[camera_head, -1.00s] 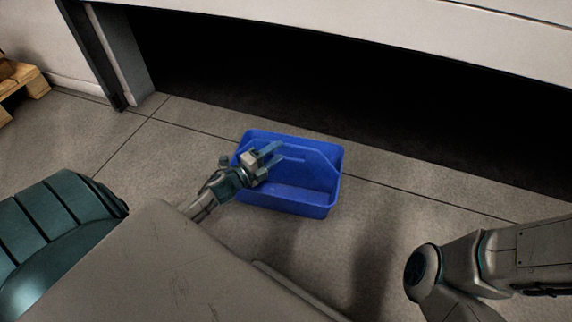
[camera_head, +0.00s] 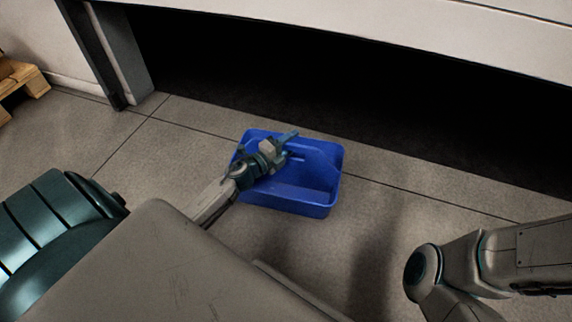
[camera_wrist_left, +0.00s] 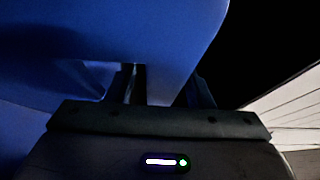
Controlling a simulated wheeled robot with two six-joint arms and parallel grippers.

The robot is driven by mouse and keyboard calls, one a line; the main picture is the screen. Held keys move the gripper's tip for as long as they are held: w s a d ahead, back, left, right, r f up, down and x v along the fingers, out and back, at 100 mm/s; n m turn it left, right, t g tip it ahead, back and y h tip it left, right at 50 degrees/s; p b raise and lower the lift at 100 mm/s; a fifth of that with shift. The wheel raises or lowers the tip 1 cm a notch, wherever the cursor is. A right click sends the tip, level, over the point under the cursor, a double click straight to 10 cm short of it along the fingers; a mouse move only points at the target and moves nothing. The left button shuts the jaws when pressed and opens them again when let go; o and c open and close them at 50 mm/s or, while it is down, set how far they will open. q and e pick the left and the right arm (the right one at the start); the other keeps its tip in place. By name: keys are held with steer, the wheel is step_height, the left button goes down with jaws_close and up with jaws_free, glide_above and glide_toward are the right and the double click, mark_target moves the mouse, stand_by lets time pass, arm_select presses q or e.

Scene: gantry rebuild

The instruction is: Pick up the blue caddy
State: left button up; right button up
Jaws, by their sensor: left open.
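The blue caddy (camera_head: 308,192) stands upright on the floor in the middle of the head view, with a raised divider and handle slot across its middle. My left gripper (camera_head: 288,142) is open, over the caddy at its handle part. In the left wrist view the caddy's blue wall (camera_wrist_left: 110,30) fills the upper left, and the left gripper's fingers (camera_wrist_left: 165,88) reach up to its edge around a blue strip. I cannot tell whether they touch it. My right gripper is out of view; only part of that arm shows at the lower right.
A white panel edge (camera_head: 380,30) overhangs a dark opening (camera_head: 330,85) behind the caddy. A grey post (camera_head: 122,55) stands at the upper left, with a wooden pallet (camera_head: 25,85) at the far left. Bare floor (camera_head: 400,200) lies right of the caddy.

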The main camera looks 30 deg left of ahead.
arm_select(q)
jaws_close()
stand_by(1.3)
